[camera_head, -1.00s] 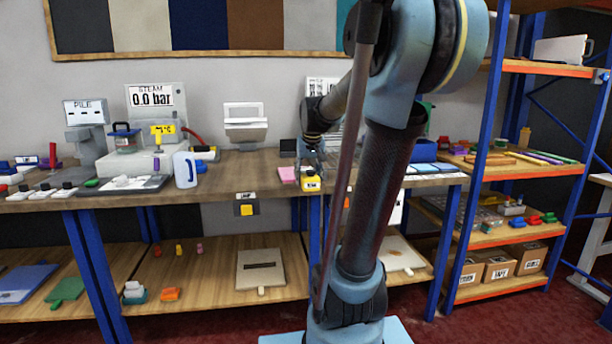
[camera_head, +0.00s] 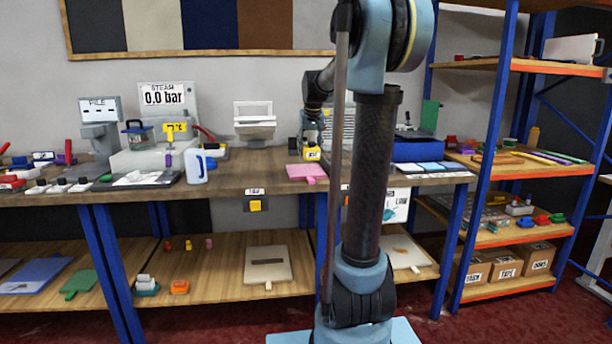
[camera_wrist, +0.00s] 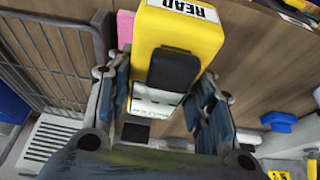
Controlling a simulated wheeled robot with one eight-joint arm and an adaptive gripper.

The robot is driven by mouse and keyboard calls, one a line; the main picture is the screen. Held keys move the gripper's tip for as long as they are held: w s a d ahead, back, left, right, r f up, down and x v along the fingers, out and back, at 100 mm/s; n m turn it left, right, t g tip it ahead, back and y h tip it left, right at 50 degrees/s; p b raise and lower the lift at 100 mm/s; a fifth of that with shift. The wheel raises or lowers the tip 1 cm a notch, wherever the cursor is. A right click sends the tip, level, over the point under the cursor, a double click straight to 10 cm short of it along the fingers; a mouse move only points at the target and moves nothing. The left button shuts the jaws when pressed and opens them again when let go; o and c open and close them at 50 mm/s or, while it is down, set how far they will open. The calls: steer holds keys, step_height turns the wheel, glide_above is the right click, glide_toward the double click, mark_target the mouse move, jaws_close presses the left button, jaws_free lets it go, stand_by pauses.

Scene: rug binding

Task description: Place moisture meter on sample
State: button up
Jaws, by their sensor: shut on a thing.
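The moisture meter, a yellow block with a black front part and a READ label, fills the middle of the wrist view (camera_wrist: 185,45). My gripper (camera_wrist: 165,105) is shut on it, with one finger on each side. In the head view my gripper (camera_head: 311,138) holds the meter (camera_head: 312,154) over the rear part of the workbench. The pink sample pad (camera_head: 307,172) lies flat on the bench, just below the meter in the picture. A strip of pink (camera_wrist: 125,28) shows left of the meter in the wrist view. I cannot tell whether meter and pad touch.
A white jug (camera_head: 196,167) and a steam unit (camera_head: 165,112) stand left on the workbench (camera_head: 250,178). A blue box (camera_head: 418,149) and flat swatches lie to the right. A wire rack (camera_wrist: 45,65) is close to my gripper's left. Bare bench lies left of the pad.

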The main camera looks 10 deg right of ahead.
steer(key=r, duration=0.2)
glide_above(306, 170)
steer(key=s, duration=0.2)
steer(key=shift+a+f, duration=0.1)
steer(key=shift+f, duration=5.05)
steer(key=o, duration=1.2)
steer(key=v, duration=1.2)
